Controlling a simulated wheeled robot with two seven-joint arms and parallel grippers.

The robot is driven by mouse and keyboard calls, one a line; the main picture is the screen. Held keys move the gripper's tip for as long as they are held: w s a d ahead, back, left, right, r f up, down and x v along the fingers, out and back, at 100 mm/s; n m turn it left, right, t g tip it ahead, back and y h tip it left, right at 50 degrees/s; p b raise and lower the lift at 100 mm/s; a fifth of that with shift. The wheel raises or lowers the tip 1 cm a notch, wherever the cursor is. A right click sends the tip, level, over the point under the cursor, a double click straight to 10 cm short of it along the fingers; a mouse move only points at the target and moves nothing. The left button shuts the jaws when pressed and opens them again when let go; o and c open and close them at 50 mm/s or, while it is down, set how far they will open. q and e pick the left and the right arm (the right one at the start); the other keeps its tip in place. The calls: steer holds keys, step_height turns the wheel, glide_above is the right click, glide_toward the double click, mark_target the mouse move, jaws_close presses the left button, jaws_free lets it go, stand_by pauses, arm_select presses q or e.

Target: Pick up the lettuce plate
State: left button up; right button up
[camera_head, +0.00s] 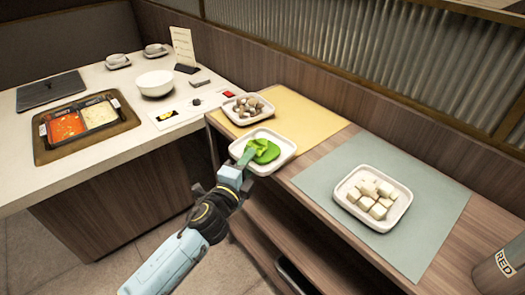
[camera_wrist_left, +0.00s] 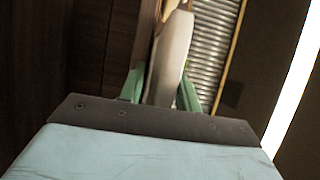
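The lettuce plate (camera_head: 284,139) is a white, rounded square dish with bright green leaves on it. It is at the front edge of the side counter, beside the yellow mat, and its near corner juts past the edge. I cannot tell whether it is clear of the counter. My left gripper (camera_head: 246,157) is at its near-left rim. In the left wrist view the green fingers (camera_wrist_left: 161,90) lie on both sides of the white plate (camera_wrist_left: 170,60), seen edge-on, and appear closed on it. The lettuce is not clear there. My right gripper is not in view.
A plate of mushroom-like pieces (camera_head: 232,108) sits just behind on the yellow mat (camera_head: 305,122). A plate of white cubes (camera_head: 400,208) is on the grey-green mat (camera_head: 385,248) to the right. The left table holds a sauce tray (camera_head: 82,143) and a white bowl (camera_head: 155,83).

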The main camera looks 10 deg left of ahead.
arm_select(q)
jaws_close()
steer(key=shift+r, duration=0.1)
